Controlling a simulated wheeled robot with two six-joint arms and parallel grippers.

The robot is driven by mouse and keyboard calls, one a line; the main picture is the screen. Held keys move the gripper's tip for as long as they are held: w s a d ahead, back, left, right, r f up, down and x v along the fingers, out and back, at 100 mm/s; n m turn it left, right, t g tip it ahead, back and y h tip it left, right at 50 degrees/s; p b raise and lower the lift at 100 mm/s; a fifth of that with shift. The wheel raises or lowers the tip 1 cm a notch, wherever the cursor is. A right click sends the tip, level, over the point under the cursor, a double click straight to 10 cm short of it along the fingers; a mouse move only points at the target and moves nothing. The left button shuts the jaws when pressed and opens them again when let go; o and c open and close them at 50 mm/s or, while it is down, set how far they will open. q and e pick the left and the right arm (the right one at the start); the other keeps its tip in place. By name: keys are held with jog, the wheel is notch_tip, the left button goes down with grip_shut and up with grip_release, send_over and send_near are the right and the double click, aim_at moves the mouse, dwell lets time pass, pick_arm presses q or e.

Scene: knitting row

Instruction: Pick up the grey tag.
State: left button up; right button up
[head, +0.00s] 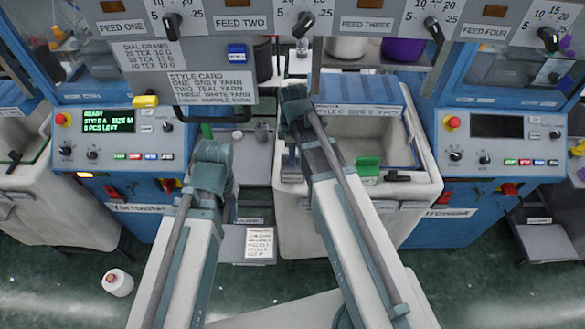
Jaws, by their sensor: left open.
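A small grey piece (262,132) lies on the grey surface between the two machines, in the middle of the head view. It may be the grey tag, but it is too small to be sure. My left gripper (214,122) is open, to the left of this piece and just below the style card. Its fingers are partly hidden by its own wrist. I see nothing held in it. My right gripper (294,94) is to the right of the piece and farther up the picture, near the white bin. Its fingertips cannot be made out.
The hanging style card (212,88) is close above my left gripper.

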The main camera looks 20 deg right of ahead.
grip_shut()
jog(key=shift+r, duration=0.1)
